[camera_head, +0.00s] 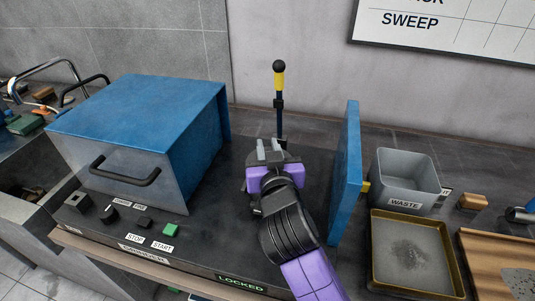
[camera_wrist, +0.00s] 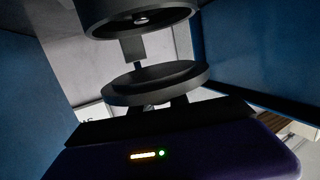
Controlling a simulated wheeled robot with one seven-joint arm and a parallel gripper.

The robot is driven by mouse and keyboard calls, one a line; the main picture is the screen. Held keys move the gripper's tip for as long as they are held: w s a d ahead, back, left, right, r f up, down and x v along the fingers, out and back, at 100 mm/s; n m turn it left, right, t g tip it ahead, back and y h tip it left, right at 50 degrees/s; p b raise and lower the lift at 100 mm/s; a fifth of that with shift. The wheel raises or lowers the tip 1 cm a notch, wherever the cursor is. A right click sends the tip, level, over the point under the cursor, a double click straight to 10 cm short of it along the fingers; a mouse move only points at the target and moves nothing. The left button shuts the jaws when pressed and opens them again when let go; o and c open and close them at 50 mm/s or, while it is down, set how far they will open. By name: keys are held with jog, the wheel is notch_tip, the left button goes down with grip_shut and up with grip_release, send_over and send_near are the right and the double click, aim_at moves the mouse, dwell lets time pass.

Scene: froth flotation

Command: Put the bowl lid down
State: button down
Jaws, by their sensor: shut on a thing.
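My gripper (camera_head: 269,152) is low over the dark machine deck, between the blue box and the upright blue panel. In the wrist view a dark round disc with a raised rim, seemingly the bowl lid (camera_wrist: 155,82), sits just beyond my gripper (camera_wrist: 160,106). My gripper is shut on it, though the fingers are mostly hidden under the disc. A dark cylinder (camera_wrist: 135,18) is close above the disc, with a short post between them; I cannot tell whether they touch. The lid cannot be made out in the head view. The bowl is not clearly visible.
The blue box (camera_head: 140,105) with a black handle stands left; the blue panel (camera_head: 346,175) stands close right. A black-and-yellow lever (camera_head: 279,85) rises behind my gripper. A grey WASTE bin (camera_head: 405,185) and a shallow tray (camera_head: 376,240) are farther right. START and STOP buttons are front left.

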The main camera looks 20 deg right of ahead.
jog(key=shift+w+d, duration=0.1)
jog(key=shift+w, duration=0.2)
jog(key=shift+f, duration=0.35)
notch_tip(320, 180, down, 3)
jog(key=shift+r, duration=0.15)
jog(key=shift+f, duration=0.4)
jog(key=shift+f+b, duration=0.25)
jog(key=shift+b, duration=0.15)
jog(key=c, duration=1.3)
grip_release()
jog(key=shift+r, duration=0.15)
